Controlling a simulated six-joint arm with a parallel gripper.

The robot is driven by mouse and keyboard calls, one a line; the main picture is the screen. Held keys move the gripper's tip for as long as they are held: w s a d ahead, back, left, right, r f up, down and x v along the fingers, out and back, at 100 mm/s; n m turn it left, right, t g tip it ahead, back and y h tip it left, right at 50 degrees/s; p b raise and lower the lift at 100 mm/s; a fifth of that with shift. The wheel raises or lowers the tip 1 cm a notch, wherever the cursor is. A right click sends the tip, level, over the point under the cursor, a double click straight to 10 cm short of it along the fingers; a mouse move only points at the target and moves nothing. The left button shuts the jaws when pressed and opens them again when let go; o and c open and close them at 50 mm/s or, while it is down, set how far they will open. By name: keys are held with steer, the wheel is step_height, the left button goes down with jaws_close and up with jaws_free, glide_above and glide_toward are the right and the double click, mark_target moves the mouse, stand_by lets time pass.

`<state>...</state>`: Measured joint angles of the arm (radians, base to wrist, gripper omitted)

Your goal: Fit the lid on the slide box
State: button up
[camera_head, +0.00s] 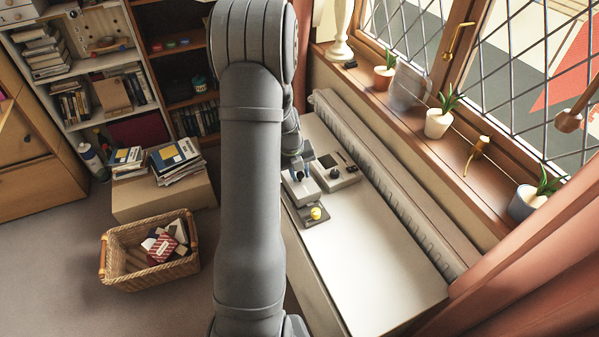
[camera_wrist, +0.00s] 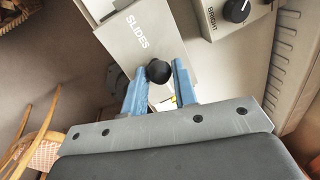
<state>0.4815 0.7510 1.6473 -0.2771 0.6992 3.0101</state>
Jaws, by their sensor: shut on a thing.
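A grey panel lettered SLIDES (camera_wrist: 135,38), the lid or top of the slide box, shows in the wrist view just beyond my fingers. My gripper (camera_wrist: 157,75) has its blue fingers shut on a round black knob (camera_wrist: 158,71) at the near edge of this panel. In the head view, my gripper (camera_head: 298,168) is over a pale grey box (camera_head: 297,189) on the white top. My arm and fingers hide part of it. I cannot tell whether the lid rests on the box or is apart from it.
A grey device with a black dial (camera_head: 336,173), marked BRIGHT in the wrist view (camera_wrist: 212,28), stands close beside on the right. A dark plate with a yellow knob (camera_head: 315,213) lies nearer. The white top (camera_head: 370,265) is clear at the front. A radiator (camera_head: 395,185) runs along its right.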

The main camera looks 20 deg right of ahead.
mark_target(303, 173)
steer(key=shift+f, duration=0.85)
steer(key=o, duration=1.2)
steer(key=shift+r, duration=0.15)
steer(key=shift+r, duration=3.4)
